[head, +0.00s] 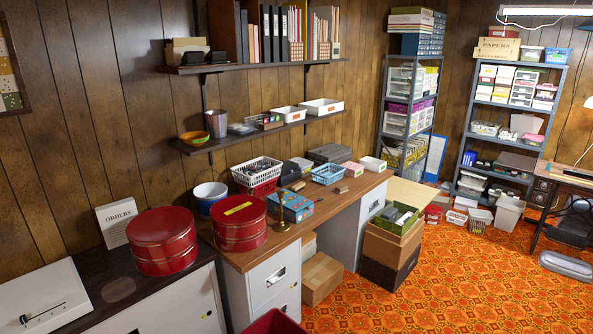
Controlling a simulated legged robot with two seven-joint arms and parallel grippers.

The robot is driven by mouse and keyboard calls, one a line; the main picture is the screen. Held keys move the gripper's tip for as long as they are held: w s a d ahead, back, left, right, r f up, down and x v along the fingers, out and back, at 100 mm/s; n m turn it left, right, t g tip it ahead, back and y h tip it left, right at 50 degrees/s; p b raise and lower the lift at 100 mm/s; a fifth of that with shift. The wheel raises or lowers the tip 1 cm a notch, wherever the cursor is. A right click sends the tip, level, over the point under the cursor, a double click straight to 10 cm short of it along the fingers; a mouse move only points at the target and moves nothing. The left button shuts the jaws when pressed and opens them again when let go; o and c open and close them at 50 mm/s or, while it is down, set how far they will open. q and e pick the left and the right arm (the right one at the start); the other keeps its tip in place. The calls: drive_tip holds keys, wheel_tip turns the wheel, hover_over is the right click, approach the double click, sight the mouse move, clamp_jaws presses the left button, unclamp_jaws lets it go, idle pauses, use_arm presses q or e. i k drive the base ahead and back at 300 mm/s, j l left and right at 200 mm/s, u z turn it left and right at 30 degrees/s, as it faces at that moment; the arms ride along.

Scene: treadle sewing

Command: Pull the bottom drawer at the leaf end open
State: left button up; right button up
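The treadle sewing table (566,174) stands at the far right and is cut off by the picture's edge. A stack of small dark wooden drawers (542,192) with pale fittings hangs under its left end. They look closed, but they are small in view. I cannot tell for certain which end of the table carries the leaf. The table's other end is out of view. Neither of my grippers is in view.
Orange patterned carpet (455,285) lies open before the table. A grey rounded case (566,265) lies on the floor near it. White bins (508,214) stand left of it below the metal shelf (466,130). An open cardboard box (392,245) stands by the desk (335,205).

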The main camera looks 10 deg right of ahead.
sight(536, 196)
drive_tip(key=i+l+u, duration=0.1)
drive_tip(key=l+u, duration=0.35)
drive_tip(key=u, duration=0.25)
drive_tip(key=l+u, duration=0.35)
drive_tip(key=i+l+u, duration=0.2)
drive_tip(key=l, duration=2.05)
drive_tip(key=k+l, duration=0.1)
drive_tip(key=l, duration=3.5)
drive_tip(key=l+z, duration=0.2)
drive_tip(key=l, duration=0.5)
drive_tip(key=i+l+z, duration=0.25)
drive_tip(key=l, duration=0.5)
drive_tip(key=l+z, duration=0.1)
drive_tip(key=z, duration=0.3)
drive_tip(key=l+z, duration=0.15)
drive_tip(key=z, duration=0.3)
drive_tip(key=l+z, duration=0.1)
drive_tip(key=z, duration=0.3)
drive_tip(key=l+z, duration=0.1)
drive_tip(key=z, duration=0.35)
drive_tip(key=i+z, duration=0.1)
drive_tip(key=z, duration=0.3)
drive_tip(key=i+l+z, duration=0.1)
drive_tip(key=z, duration=0.35)
